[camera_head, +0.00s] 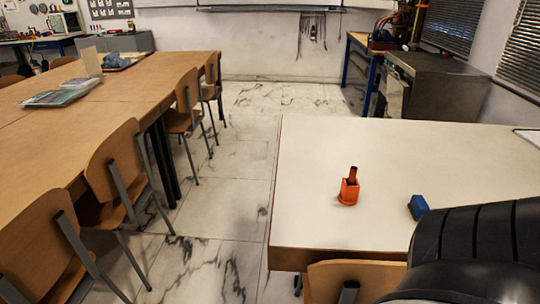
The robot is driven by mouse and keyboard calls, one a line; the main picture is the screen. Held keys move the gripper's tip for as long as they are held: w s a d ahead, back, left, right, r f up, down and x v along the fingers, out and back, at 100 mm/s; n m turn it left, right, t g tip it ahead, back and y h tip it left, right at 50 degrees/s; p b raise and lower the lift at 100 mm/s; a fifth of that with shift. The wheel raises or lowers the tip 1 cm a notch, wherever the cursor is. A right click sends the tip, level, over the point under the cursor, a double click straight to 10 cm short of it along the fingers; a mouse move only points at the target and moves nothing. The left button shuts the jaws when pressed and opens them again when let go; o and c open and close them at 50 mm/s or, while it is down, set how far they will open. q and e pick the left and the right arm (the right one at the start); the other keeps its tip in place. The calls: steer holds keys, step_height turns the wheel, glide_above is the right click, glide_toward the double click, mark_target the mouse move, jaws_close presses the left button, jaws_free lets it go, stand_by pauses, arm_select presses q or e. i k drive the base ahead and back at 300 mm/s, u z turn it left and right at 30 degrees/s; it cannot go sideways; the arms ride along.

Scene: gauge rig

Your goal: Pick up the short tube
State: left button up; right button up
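A short dark reddish-brown tube (352,174) stands upright in a small orange holder (348,192) on the white table (330,145). Only the tube's upper part shows above the holder; the rest is hidden. It looks like the short tube, and no other tube shows on this table. Neither of my grippers is in view. A black arm part of mine fills the lower right corner and covers part of the table.
A small blue block (418,207) lies right of the orange holder, near my arm. A chair (352,281) stands at the table's front edge. Long wooden tables (110,95) with chairs stand left across a clear floor aisle. A grey metal cabinet (440,85) stands behind the white table.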

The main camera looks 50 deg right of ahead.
mark_target(353, 170)
steer(key=u, duration=0.2)
steer(key=i, duration=1.15)
steer(key=z, duration=2.25)
